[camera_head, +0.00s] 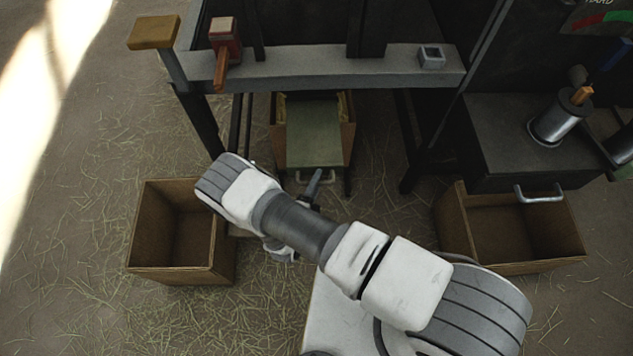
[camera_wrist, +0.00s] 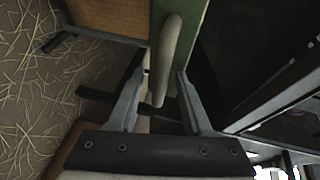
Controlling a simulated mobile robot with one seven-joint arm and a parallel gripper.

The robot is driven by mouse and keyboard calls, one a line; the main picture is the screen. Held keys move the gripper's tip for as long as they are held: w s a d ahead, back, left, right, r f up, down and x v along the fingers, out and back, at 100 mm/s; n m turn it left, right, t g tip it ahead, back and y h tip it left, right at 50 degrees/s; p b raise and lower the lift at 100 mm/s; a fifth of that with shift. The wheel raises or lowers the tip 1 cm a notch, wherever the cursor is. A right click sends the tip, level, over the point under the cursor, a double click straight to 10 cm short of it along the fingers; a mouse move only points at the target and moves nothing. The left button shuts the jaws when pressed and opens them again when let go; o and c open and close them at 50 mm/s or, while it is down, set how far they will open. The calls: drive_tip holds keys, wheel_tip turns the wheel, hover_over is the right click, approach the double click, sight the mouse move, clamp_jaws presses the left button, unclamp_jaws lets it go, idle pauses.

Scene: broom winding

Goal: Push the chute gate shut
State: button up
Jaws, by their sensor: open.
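The chute gate is a dull green panel (camera_head: 313,137) under the grey bench, at the middle of the head view. A pale handle bar (camera_head: 322,178) is on its near edge. My gripper (camera_head: 315,188) is at this handle, partly hidden by my arm. In the wrist view the green panel (camera_wrist: 187,30) runs down from the top, with the handle (camera_wrist: 170,50) standing off it. My open gripper (camera_wrist: 160,82) has one finger on each side of the handle. I cannot tell whether either finger touches it.
A wooden crate (camera_head: 347,150) stands around the gate's sides under the bench (camera_head: 300,67). Open wooden boxes stand at left (camera_head: 150,232) and right (camera_head: 530,265). A bench leg (camera_head: 199,120) is left of the gate. Straw covers the floor.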

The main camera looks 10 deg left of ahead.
clamp_jaws()
idle(1.4)
